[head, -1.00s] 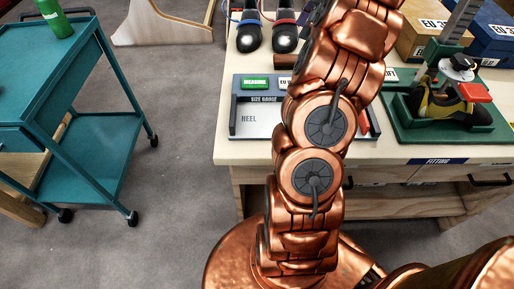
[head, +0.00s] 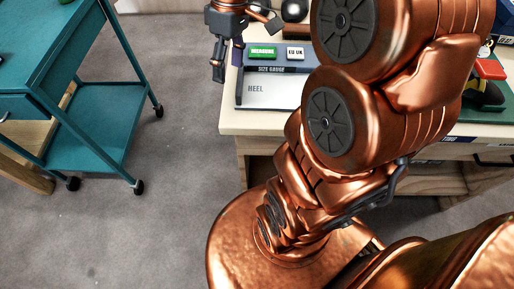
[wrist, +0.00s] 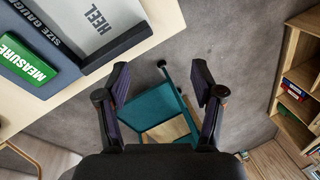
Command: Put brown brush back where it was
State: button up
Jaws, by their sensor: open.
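I cannot make out the brown brush in either current view. My gripper (head: 217,70) is at the left edge of the workbench in the head view, pointing down beside the size gauge (head: 272,93). In the wrist view my gripper (wrist: 160,82) has its two fingers wide apart with nothing between them. Below and beyond the fingers are grey floor and the teal cart (wrist: 158,112). My arm hides much of the workbench top (head: 233,118) in the head view.
The teal cart (head: 95,140) stands left of the workbench, with clear floor (head: 185,110) between them. The size gauge lies near the bench's left edge and also shows in the wrist view (wrist: 95,25). A wooden shelf unit (wrist: 297,85) stands at the wrist view's right.

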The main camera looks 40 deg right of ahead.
jog(key=s+a+f+m+h, duration=0.1)
jog(key=s+a+f+m, duration=0.1)
jog(key=s, duration=0.7)
jog(key=s+a+f+m+g+h, duration=0.1)
jog(key=s+a+f+m, duration=0.2)
jog(key=s, duration=0.6)
notch_tip(320, 180, down, 3)
jog(key=shift+a+r, duration=0.15)
jog(key=shift+a, duration=0.6)
jog(key=s+p+v, duration=0.3)
jog(key=p+v, duration=1)
jog(key=v, duration=0.1)
jog(key=shift+w+a+r+t, duration=0.25)
jog(key=shift+w+r+t, duration=0.1)
jog(key=shift+w, duration=0.15)
